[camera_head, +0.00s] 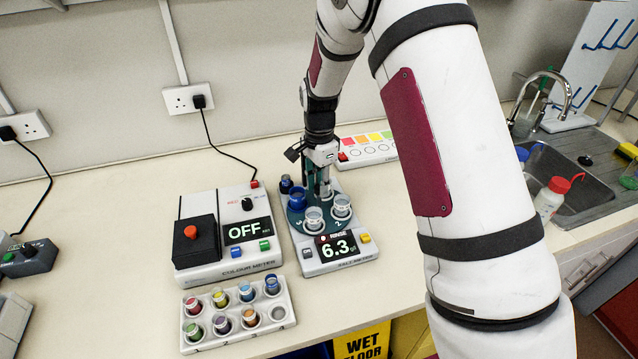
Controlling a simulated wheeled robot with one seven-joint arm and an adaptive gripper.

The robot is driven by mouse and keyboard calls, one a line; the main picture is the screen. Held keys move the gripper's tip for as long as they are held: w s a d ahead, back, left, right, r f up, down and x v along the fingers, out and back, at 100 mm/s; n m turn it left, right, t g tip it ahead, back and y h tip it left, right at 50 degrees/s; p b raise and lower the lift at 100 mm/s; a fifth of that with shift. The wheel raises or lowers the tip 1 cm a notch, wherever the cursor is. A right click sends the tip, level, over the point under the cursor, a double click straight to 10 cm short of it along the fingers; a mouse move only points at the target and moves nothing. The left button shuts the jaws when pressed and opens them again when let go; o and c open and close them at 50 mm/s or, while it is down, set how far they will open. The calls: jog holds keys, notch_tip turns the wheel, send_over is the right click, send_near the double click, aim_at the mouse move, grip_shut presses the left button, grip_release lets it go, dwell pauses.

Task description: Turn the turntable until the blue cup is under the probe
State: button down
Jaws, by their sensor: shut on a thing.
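The teal turntable (297,222) sits on the pH meter (338,263), whose display reads 6.3. The blue cup (297,199) stands at the turntable's left side. Two clear cups stand at its front (313,220) and right (341,207), near the marks 3 and 2. My gripper (321,189) reaches down from above over the back middle of the turntable, just right of the blue cup. It is shut on a part of the turntable, but the grip is small and partly hidden. The probe is hard to tell apart from my gripper there.
The colour meter (222,235), showing OFF, stands close on the left. A white rack (239,317) of several coloured vials lies in front of it. A small dark blue item (286,184) is behind the blue cup. A strip with coloured patches (368,147) lies behind; a sink (575,185) is at right.

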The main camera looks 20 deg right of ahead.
jog(key=shift+m, duration=6)
jog(key=c, duration=1.3)
grip_release()
jog(key=shift+c, duration=0.2)
jog(key=shift+r, duration=0.15)
notch_tip(320, 180, up, 12)
